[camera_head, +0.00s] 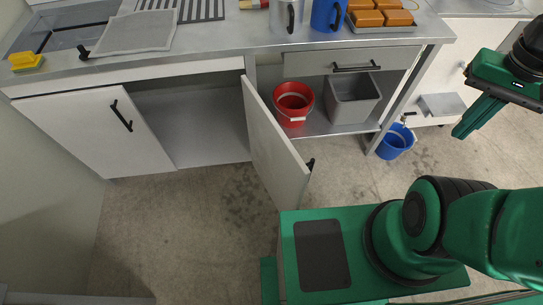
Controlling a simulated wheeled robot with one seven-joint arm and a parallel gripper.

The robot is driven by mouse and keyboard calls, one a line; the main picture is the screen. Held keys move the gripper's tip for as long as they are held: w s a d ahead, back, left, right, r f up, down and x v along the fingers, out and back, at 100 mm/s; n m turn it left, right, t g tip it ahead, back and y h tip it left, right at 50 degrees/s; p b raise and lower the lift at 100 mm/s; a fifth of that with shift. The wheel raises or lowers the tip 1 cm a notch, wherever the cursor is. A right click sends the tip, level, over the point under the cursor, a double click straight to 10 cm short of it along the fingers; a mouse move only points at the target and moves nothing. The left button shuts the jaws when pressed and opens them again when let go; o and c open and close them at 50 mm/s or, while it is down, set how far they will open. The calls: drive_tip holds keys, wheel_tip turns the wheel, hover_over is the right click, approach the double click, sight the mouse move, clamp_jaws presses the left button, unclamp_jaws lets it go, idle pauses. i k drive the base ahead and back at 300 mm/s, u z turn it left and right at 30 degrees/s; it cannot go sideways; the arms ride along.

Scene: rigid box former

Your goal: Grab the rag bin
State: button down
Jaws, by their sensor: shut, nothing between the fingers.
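A grey square open-topped bin (353,112) stands on the shelf under the counter, right of a red bucket (294,106). It looks like the rag bin, but no label shows. Its inside looks empty from here. My green gripper (464,130) is at the upper right, shut and empty, with its fingers pointing down and left. It is well to the right of the grey bin and apart from it, beyond the counter's right leg.
An open cabinet door (276,150) juts out left of the red bucket. A drawer (350,62) sits above the bin. A blue bucket (392,144) stands on the floor by the counter leg (402,92).

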sight(351, 98)
drive_tip(key=u, duration=3.65)
drive_tip(key=k, duration=2.25)
drive_tip(key=z, duration=1.5)
